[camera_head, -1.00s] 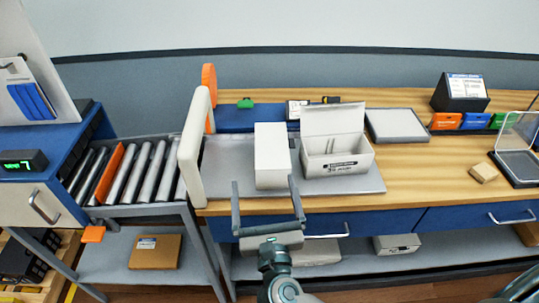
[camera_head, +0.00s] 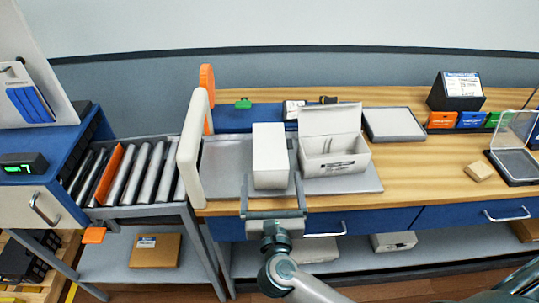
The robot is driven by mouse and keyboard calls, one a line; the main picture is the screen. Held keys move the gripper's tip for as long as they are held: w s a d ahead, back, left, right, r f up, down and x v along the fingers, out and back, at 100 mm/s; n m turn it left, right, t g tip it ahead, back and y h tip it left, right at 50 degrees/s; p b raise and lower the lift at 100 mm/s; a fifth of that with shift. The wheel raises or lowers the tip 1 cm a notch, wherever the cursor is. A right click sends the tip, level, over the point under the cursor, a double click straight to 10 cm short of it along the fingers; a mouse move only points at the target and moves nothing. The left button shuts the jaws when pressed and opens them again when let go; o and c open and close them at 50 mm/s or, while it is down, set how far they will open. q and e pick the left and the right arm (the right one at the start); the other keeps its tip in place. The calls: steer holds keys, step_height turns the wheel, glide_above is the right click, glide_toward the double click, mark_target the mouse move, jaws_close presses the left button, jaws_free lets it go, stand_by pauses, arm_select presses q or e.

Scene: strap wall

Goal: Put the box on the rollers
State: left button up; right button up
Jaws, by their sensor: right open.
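A closed white box (camera_head: 270,150) stands on the grey plate (camera_head: 222,168) on the bench. Beside it on the right is a white carton (camera_head: 335,160) with its lid up and a printed label. The rollers (camera_head: 140,172) lie to the left, past an upright white panel (camera_head: 193,150); an orange bar crosses them. My right gripper (camera_head: 271,180) is open at the near end of the closed box, one finger toward each side. I cannot tell whether the fingers touch it. My left gripper is not in view.
The white panel stands between the grey plate and the rollers. A grey tray (camera_head: 393,124) sits behind and right of the carton. A small tan block (camera_head: 478,172) and a clear-lidded case (camera_head: 516,163) are at the right. The wood between is clear.

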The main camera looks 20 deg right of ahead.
mark_target(270, 152)
steer(key=p+x, duration=0.1)
steer(key=x, duration=0.4)
steer(key=shift+w, duration=0.35)
steer(key=shift+w+d+p, duration=0.2)
steer(key=shift+w+p, duration=0.1)
steer(key=shift+w, duration=0.1)
steer(key=p+x, duration=0.1)
steer(key=x, duration=0.3)
steer(key=shift+w+p, duration=0.25)
steer(key=shift+p, duration=0.05)
steer(key=shift+w+d+f, duration=0.1)
steer(key=shift+w+d, duration=0.15)
steer(key=shift+w, duration=0.4)
steer(key=shift+c, duration=0.4)
